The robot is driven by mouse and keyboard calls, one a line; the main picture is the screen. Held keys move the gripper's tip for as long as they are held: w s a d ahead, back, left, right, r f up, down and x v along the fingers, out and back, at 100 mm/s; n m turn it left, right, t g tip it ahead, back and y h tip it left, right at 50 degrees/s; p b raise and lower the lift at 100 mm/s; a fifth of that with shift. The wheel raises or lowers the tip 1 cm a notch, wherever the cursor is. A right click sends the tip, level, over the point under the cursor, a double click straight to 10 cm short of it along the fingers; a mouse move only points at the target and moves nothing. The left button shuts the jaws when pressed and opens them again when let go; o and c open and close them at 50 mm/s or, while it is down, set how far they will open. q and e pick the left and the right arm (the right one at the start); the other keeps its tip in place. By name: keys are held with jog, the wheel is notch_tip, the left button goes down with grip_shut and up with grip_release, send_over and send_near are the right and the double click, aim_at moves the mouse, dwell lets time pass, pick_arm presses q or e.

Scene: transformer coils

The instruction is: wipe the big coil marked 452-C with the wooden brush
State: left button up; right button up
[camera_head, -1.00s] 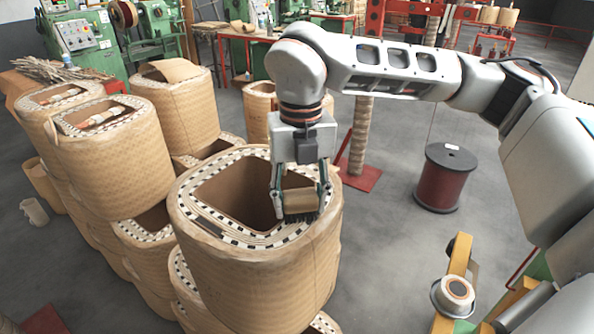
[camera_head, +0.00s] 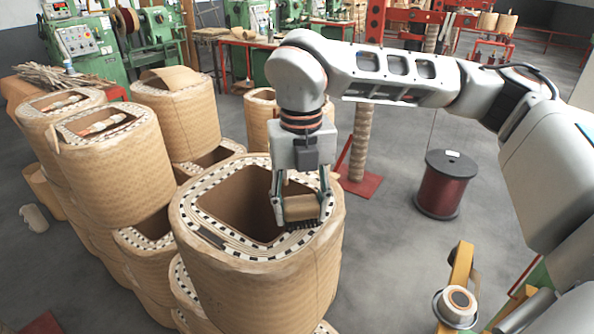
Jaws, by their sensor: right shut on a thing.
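A big coil (camera_head: 258,285) wrapped in tan paper stands in the front middle, with a square opening and a black-and-white top rim. No marking can be read on it. My right gripper (camera_head: 301,205) comes down from above over the right part of the rim. It is shut on the wooden brush (camera_head: 301,208), a tan block with dark bristles underneath. The bristles are at the rim's top; I cannot tell if they press on it. My left gripper is not in view.
Other wrapped coils (camera_head: 112,165) stand stacked at the left and behind. A dark red wire spool (camera_head: 446,184) stands on the floor at the right. A yellow stand with a tape roll (camera_head: 457,303) is at the lower right. Grey floor lies between.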

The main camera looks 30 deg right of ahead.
notch_tip(320, 180, up, 2)
jog(key=shift+s+r+p, duration=0.25)
jog(key=shift+r+p, duration=0.5)
jog(key=shift+r, duration=0.1)
jog(key=shift+w+r+p, duration=0.15)
jog(key=shift+r+p, duration=0.3)
jog(key=shift+r, duration=0.2)
jog(key=shift+r+p, duration=0.45)
jog(key=shift+r, duration=0.7)
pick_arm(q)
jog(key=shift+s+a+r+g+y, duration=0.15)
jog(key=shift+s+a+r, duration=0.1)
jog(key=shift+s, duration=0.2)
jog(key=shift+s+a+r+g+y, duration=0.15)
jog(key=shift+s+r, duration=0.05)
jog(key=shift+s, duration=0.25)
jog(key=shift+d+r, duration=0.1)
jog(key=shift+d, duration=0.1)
